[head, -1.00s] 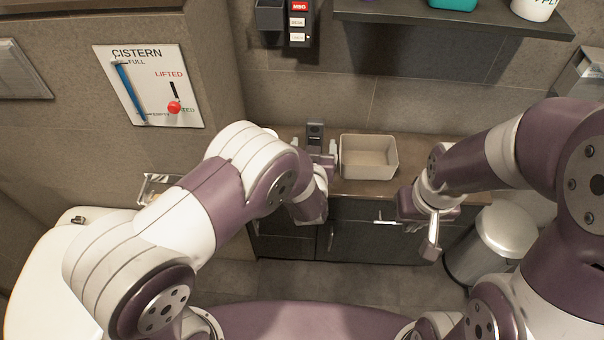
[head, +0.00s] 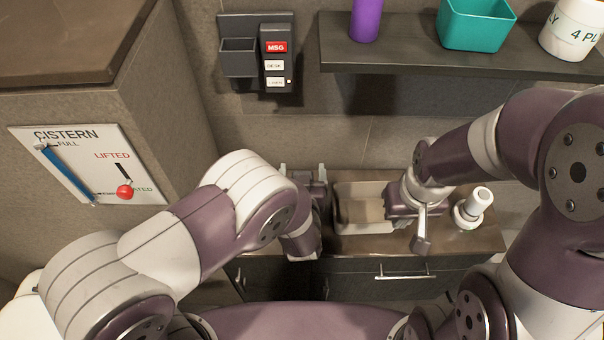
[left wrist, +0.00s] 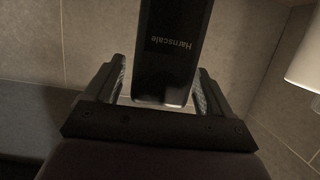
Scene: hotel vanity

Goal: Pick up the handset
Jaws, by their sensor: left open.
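A flat dark handset (left wrist: 172,50) with upside-down lettering lies between the fingers of my left gripper (left wrist: 160,75) in the left wrist view. Narrow gaps show on both sides of it, so the fingers are around it and not pressed on it. In the head view my left gripper (head: 302,172) is at the counter's left part, and I cannot pick out the handset there. A dark wall unit (head: 277,65) with a red MSG label and an open pocket (head: 238,60) hangs above. My right gripper (head: 420,225) is over the counter; its jaw opening is unclear.
A beige box (head: 360,228) stands on the counter (head: 445,243), partly behind my right gripper. A white dispenser (head: 474,207) stands to its right. A shelf (head: 400,57) above carries a purple bottle (head: 366,18), a teal box (head: 476,24) and a white roll (head: 574,28). A cistern panel (head: 88,165) is at left.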

